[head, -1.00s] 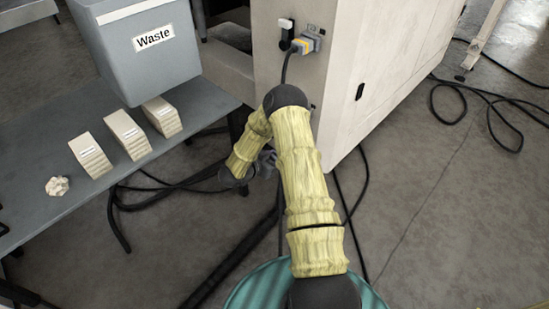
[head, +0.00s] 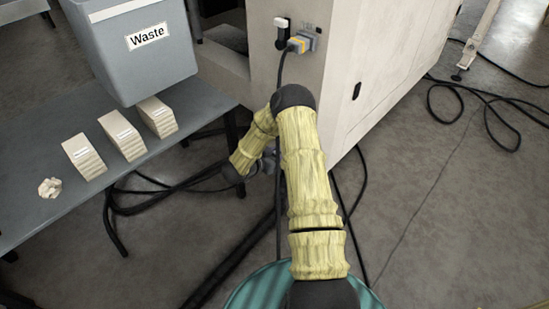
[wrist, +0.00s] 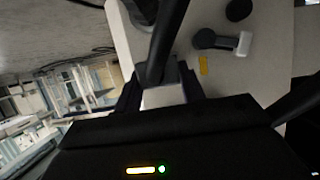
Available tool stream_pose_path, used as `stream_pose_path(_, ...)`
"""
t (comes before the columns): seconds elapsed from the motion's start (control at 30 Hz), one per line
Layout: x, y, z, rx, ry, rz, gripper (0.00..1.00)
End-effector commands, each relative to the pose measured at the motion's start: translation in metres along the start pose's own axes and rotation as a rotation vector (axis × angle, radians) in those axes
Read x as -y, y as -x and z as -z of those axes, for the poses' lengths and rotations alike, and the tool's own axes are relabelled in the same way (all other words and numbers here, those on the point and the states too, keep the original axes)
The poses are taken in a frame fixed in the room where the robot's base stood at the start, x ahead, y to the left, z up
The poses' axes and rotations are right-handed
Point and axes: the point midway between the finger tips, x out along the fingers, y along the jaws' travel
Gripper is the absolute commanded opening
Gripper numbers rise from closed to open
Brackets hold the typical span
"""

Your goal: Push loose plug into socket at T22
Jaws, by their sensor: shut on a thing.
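In the wrist view, my gripper (wrist: 162,92) is shut on a pale grey block, which looks like the loose plug (wrist: 163,97). A thick black cable (wrist: 166,35) runs up from it. In the head view, my arm folds down beside the machine cabinet (head: 340,75), and the gripper end (head: 266,160) is mostly hidden behind the forearm. A grey plug with an orange band (head: 301,43) sits at the upper part of the cabinet's end face, its cable hanging down. I cannot read any T22 label, and the socket for the held plug is not clearly visible.
A black switch handle with a white tip (head: 282,27) is beside the upper plug. At left, a table (head: 60,205) bears a Waste bin (head: 140,60), card stacks (head: 122,137) and crumpled paper (head: 50,188). Black cables (head: 490,105) lie on the floor; open floor is at right.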

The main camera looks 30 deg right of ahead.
Motion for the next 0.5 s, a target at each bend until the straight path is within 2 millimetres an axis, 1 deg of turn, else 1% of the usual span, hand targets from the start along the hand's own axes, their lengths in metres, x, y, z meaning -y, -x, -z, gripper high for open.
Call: stream_pose_path(0.5,0.000,-0.023,0.012,-0.001,-0.001,-0.001,0.10)
